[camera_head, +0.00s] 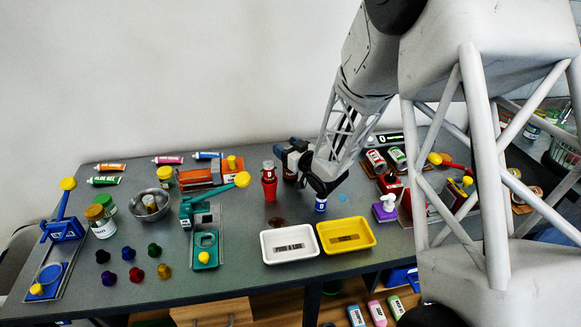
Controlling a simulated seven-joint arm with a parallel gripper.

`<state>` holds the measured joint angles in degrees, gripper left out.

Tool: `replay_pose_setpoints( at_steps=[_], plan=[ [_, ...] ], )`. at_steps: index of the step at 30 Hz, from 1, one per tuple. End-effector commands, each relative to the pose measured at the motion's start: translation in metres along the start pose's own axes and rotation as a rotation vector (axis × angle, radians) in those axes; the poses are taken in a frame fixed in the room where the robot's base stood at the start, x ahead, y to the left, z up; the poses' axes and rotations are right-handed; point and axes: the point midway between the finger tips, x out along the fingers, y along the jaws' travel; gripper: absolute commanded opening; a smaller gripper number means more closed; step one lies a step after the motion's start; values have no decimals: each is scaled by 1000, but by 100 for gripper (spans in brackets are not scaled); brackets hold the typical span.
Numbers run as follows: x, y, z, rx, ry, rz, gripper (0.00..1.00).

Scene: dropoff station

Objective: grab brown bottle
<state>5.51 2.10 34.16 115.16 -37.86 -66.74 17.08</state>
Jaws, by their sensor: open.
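A small dark brown bottle (290,175) stands upright toward the back middle of the table, just right of a red bottle (269,182). My gripper (289,156) is open, at the brown bottle's upper part in the picture. The gripper hides the bottle's top. I cannot tell whether the fingers are around the bottle or in front of it, or whether they touch it.
A blue-and-white bottle (320,204) stands below my wrist. A white tray (267,258) and a yellow tray (323,245) lie at the front. A green device (206,225) stands left. The back wall is close.

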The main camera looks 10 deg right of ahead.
Motion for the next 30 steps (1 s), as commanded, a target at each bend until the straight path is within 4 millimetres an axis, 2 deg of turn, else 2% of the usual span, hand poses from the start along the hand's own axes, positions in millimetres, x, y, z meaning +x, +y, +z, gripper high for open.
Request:
replay_pose_setpoints(
  at_steps=[6, 18, 30],
  plan=[
    [0, 0, 0, 0, 0, 0, 63],
    [0, 0, 0, 0, 0, 0, 2],
    [0, 0, -3, -1, 1, 0, 0]
  ],
)
